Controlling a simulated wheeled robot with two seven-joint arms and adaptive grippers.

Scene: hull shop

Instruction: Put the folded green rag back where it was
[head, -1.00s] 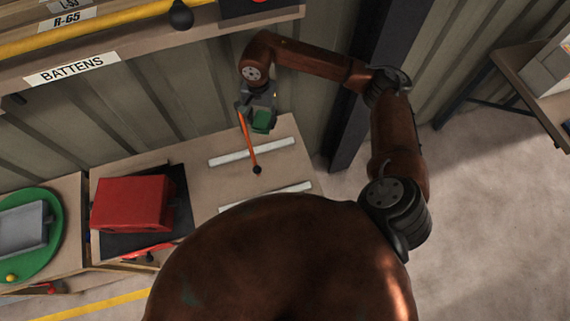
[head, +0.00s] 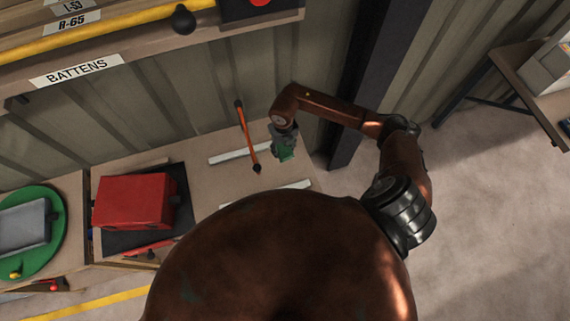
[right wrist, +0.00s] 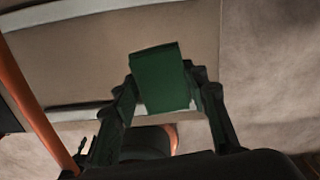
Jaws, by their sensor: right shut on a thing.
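The folded green rag (head: 287,153) is held in my right gripper (head: 284,150), above the right part of the wooden bench. In the right wrist view the rag (right wrist: 160,78) is a dark green block between the two fingers of my right gripper (right wrist: 163,98), which are shut on it. Bench top and a white strip show beyond it, and the rag appears clear of the surface, though the exact height is hard to tell. My left gripper is not in view.
An orange bar (head: 247,135) with dark ends stands left of my right gripper; it also shows in the right wrist view (right wrist: 32,115). White strips (head: 240,155) lie on the bench (head: 205,180). A red box (head: 132,200) and a green round tray (head: 58,240) are further left.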

